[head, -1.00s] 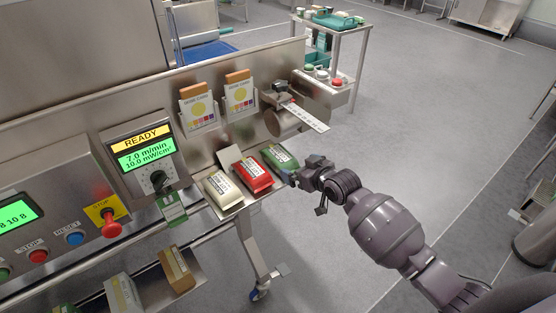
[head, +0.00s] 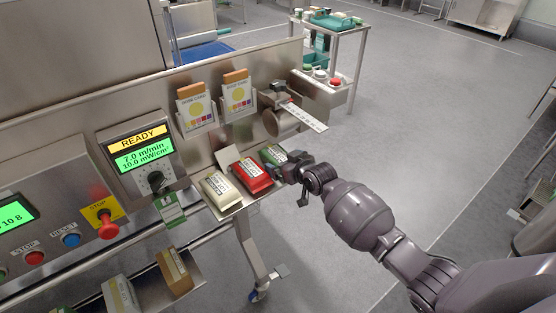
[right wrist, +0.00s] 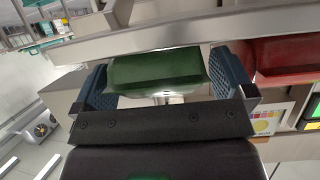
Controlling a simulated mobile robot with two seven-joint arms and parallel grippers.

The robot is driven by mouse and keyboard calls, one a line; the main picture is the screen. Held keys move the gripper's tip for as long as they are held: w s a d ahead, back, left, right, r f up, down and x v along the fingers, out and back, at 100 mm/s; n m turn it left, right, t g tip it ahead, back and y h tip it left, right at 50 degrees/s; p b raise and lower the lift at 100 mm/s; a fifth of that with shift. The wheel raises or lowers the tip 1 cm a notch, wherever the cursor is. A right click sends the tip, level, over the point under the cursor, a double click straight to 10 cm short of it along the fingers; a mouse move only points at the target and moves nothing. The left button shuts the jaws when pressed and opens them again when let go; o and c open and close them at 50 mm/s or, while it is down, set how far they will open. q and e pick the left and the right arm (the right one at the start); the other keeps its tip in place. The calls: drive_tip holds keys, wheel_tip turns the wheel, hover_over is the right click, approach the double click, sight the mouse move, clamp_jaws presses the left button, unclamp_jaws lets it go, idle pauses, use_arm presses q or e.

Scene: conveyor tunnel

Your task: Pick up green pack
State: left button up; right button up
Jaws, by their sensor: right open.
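The green pack (head: 272,154) lies at the right end of a row of packs on a small steel shelf, partly hidden by my right gripper (head: 280,171) in the head view. In the right wrist view the green pack (right wrist: 157,68) sits between the two blue fingers of my right gripper (right wrist: 160,85). The jaws are open, with a finger on either side of the pack and a narrow gap visible at the left. My left gripper is not in view.
A red pack (head: 251,175) lies close beside the green one, and a cream pack (head: 221,189) lies left of it. A steel roller with a ruler (head: 305,117) juts out behind. A control panel (head: 141,150) stands left. Open floor lies to the right.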

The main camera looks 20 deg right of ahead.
drive_tip(key=c, duration=1.1)
drive_tip(key=shift+c, duration=0.8)
drive_tip(key=shift+r, duration=0.15)
drive_tip(key=shift+r, duration=0.25)
drive_tip(key=s+d, duration=0.2)
drive_tip(key=s, duration=0.6)
drive_tip(key=s+d, duration=0.3)
drive_tip(key=s, duration=0.6)
drive_tip(key=shift+d+r, duration=0.35)
drive_tip(key=shift+r, duration=0.05)
